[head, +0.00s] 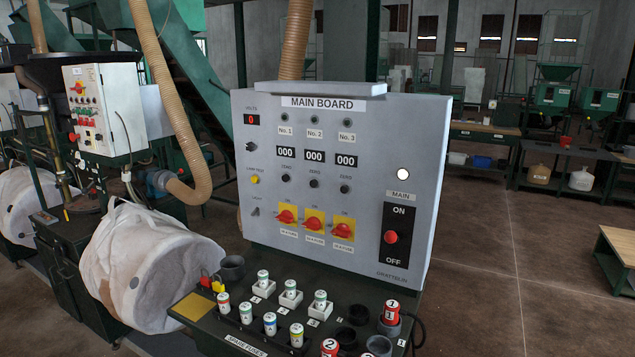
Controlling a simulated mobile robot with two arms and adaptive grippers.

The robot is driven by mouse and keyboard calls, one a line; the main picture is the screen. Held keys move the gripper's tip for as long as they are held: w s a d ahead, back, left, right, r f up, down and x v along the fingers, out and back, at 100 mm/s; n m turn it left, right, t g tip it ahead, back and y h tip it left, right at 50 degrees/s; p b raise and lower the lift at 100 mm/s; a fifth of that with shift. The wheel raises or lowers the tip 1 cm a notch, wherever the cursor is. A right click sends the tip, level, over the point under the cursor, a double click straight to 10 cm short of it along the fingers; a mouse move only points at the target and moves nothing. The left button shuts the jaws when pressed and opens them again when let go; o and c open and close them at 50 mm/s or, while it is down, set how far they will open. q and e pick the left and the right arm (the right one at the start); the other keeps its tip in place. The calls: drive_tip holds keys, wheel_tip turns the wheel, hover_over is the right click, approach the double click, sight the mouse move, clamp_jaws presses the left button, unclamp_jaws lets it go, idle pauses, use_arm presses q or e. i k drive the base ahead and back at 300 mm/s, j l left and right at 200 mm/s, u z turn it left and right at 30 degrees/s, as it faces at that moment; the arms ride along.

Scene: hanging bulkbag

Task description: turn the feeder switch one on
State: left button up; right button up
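The grey main board (375,110) stands upright in the middle of the head view. Three red rotary switches on yellow plates sit in a row on its lower half. The left one (286,216), below the No. 1 column, has its handle lying roughly sideways. The middle switch (314,224) and right switch (343,230) look alike. The small lettering around them is too small to read surely. A black main switch plate (398,248) with ON above, OFF below and a red knob (391,237) is at the right. Neither of my grippers is in view.
A dark shelf below the board holds white spare fuses (247,313), red-topped fuses (391,311) and small padlocks (212,284). A white bulk bag (150,265) and a ribbed hose (180,125) are at the left. Open brown floor (510,270) lies at the right.

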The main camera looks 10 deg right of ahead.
sight(287, 216)
drive_tip(key=i+j+z, duration=0.15)
drive_tip(key=z, duration=0.35)
drive_tip(key=i+j+z, duration=0.15)
drive_tip(key=z, duration=0.35)
drive_tip(key=k+j, duration=0.05)
